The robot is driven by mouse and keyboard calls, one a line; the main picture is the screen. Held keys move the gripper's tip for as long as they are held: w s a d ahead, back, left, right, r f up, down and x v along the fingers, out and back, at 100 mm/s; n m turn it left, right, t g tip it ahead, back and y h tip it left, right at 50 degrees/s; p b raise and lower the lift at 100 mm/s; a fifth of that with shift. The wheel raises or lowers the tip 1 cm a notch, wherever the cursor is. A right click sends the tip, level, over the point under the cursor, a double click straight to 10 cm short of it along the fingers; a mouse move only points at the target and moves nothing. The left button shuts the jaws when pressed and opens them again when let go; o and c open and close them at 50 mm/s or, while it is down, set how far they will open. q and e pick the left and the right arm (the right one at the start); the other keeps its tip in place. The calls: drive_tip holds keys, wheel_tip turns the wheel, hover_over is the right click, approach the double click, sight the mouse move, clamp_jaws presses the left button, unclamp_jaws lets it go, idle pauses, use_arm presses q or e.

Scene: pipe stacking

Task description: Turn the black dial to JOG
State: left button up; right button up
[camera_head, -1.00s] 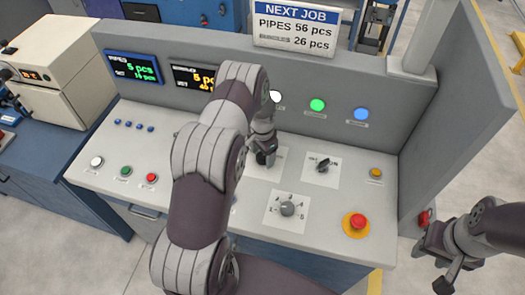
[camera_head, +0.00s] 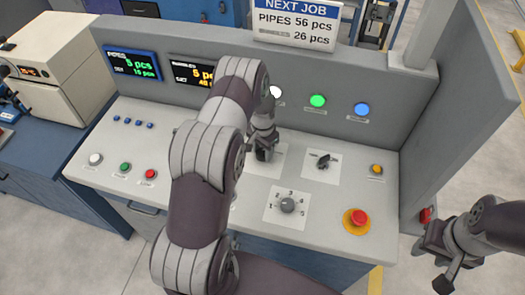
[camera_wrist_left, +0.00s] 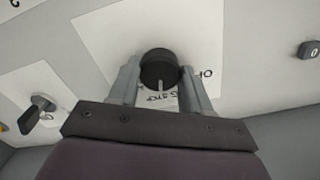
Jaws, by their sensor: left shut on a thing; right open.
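My left gripper (camera_head: 264,154) reaches down to the panel in the head view, right of the middle arm link. In the left wrist view its two fingers stand on either side of a round black dial (camera_wrist_left: 158,66) and are shut on it. The dial sits on a white label plate (camera_wrist_left: 103,32); its pale pointer mark faces the gripper's base, near partly covered lettering. I cannot read clearly which label it points to. In the head view the gripper hides the dial. My right gripper (camera_head: 444,268) is open and empty, off the panel's right side.
A second black switch (camera_head: 324,162) stands right of the gripper, and a grey numbered knob (camera_head: 287,205) stands in front. A red mushroom button (camera_head: 358,218) and a yellow button (camera_head: 376,169) lie further right. A grey upright wall (camera_head: 225,70) with lamps and displays rises behind.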

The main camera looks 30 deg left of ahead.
sight(263, 152)
use_arm(q)
drive_tip(key=n+b, duration=0.1)
drive_tip(key=n, duration=0.2)
drive_tip(key=shift+s+f+b, duration=0.1)
drive_tip(key=shift+f+b, duration=0.1)
drive_tip(key=shift+b, duration=0.1)
drive_tip(key=shift+n+b, duration=0.45)
drive_tip(key=shift+n, duration=1.15)
drive_tip(key=o, duration=1.1)
drive_tip(key=shift+c, duration=0.2)
drive_tip(key=shift+r, duration=0.1)
drive_tip(key=shift+r, duration=0.1)
wheel_tip(263, 152, up, 12)
drive_tip(key=b, duration=0.3)
drive_tip(key=shift+r, duration=0.25)
